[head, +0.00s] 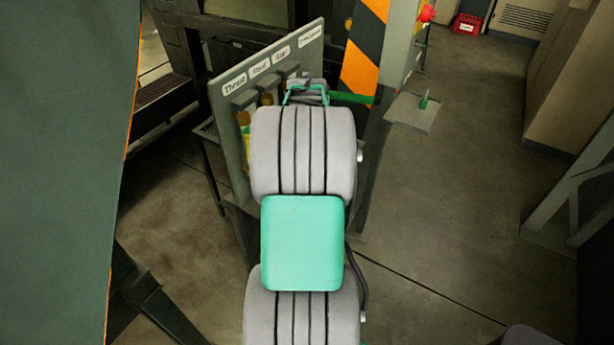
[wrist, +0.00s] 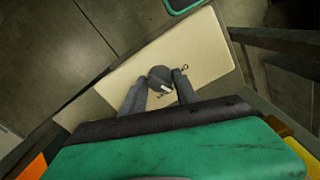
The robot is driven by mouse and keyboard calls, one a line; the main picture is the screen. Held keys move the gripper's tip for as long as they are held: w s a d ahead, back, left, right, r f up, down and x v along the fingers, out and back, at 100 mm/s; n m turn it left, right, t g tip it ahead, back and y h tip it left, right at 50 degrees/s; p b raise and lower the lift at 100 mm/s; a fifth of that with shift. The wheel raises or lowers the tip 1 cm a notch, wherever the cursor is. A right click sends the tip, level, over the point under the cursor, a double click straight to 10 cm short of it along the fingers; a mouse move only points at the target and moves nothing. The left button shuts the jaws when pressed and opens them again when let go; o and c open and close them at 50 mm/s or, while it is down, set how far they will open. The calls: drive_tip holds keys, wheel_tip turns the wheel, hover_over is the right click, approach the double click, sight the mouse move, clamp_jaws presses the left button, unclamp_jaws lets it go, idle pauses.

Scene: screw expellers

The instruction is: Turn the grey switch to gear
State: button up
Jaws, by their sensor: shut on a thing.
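The grey switch (wrist: 161,79) is a round dark grey knob with a small white mark, on a pale rectangular plate (wrist: 205,50) in the wrist view. My gripper (wrist: 158,88) has one finger on each side of the knob and is shut on it. Small dark markings show on the plate beside the knob. In the head view my gripper (head: 305,90) is beyond my arm, by the upright grey board (head: 308,52); the switch is hidden there.
An orange-and-black striped post (head: 364,45) and a green bar (head: 352,98) are just right of my gripper. Open floor (head: 440,200) lies to the right.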

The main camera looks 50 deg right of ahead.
clamp_jaws()
drive_tip(key=shift+m, duration=0.4)
drive_tip(key=m+b, duration=0.1)
drive_tip(key=m, duration=0.2)
drive_tip(key=shift+m, duration=0.3)
drive_tip(key=m, duration=0.4)
drive_tip(key=shift+m+b, duration=0.3)
drive_tip(key=shift+b, duration=0.05)
drive_tip(key=m, duration=0.5)
drive_tip(key=shift+b, duration=0.3)
drive_tip(key=m, duration=0.5)
drive_tip(key=shift+m, duration=0.4)
drive_tip(key=shift+d+r, duration=0.1)
